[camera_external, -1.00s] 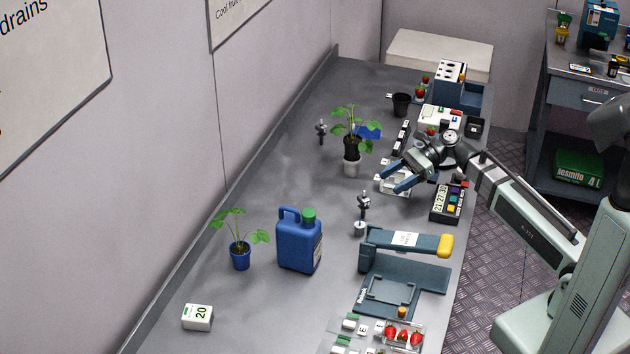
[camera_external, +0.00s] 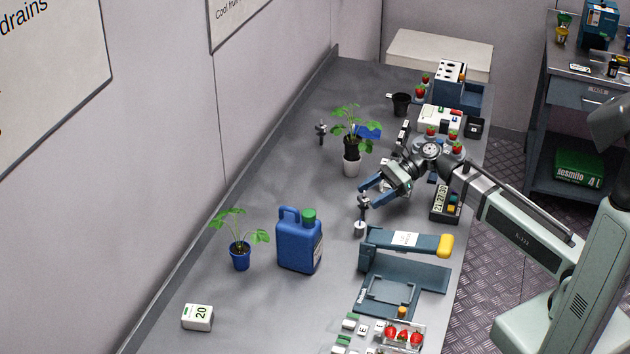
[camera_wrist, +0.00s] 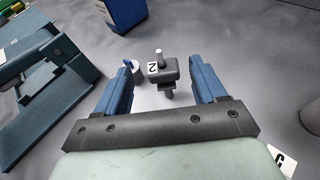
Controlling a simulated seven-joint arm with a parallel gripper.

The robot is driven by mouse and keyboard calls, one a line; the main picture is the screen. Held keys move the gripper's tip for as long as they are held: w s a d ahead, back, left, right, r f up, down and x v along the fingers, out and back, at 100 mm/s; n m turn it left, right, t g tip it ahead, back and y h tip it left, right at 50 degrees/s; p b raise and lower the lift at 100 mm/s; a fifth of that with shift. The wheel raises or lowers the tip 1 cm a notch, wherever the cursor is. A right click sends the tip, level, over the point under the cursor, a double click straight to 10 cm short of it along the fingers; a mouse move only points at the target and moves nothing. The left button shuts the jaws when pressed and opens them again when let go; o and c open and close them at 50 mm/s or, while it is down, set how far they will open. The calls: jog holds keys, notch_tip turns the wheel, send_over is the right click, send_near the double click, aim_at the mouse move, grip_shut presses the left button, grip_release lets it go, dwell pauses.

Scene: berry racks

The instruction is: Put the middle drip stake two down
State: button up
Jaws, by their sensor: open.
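A dark grey stake-like piece (camera_external: 363,203) stands upright near the middle of the bench, just above a small white cup (camera_external: 360,229). In the wrist view the grey piece (camera_wrist: 168,70) carries a white tag reading 2 and lies between my fingers, with gaps on both sides. I cannot tell whether the piece stands in the cup. My gripper (camera_external: 371,194) is open and empty, its blue fingers close to the piece. A similar dark piece (camera_external: 321,131) stands farther back by the wall.
A blue jug (camera_external: 299,245) and a blue-potted plant (camera_external: 240,255) stand to the left. A blue-grey press with a yellow-ended handle (camera_external: 420,243) is close in front. A timer box (camera_external: 440,203) is to the right.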

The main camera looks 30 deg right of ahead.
aim_at(366, 197)
jog(key=shift+x, duration=2.5)
jog(key=shift+w, duration=0.15)
jog(key=c, duration=1.1)
